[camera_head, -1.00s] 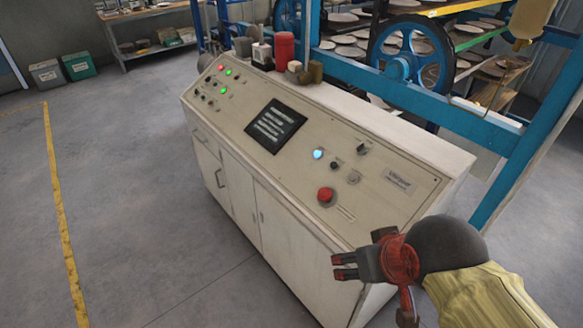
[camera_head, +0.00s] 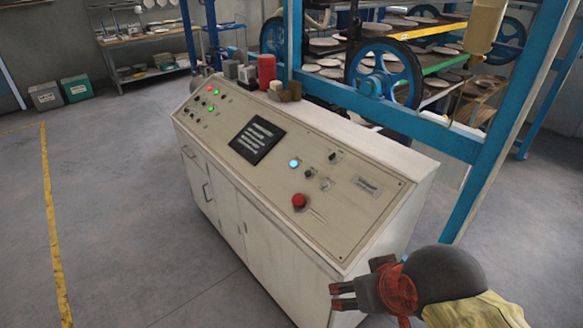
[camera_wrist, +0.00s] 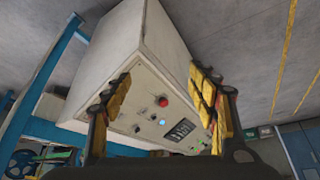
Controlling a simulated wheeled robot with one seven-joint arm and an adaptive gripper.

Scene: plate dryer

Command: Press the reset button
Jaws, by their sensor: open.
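The control panel (camera_head: 225,130) is the sloped top of a cream cabinet. A blue-lit button (camera_head: 294,163) and a larger red button (camera_head: 299,201) sit near its right half, with small black and silver controls beside them. Labels are too small to read, so I cannot tell which is the reset button. My gripper (camera_head: 335,297) is open and empty, in front of the cabinet's near right end, below and apart from the buttons. In the wrist view, the red button (camera_wrist: 162,101) shows between the fingers of my gripper (camera_wrist: 160,80), at a distance.
A dark screen (camera_head: 257,140) and red and green lights are farther left on the panel. A red canister (camera_head: 266,70) stands on the back ledge. A blue frame (camera_head: 540,75) with wheels and plate racks rises behind. The floor left of the cabinet is clear.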

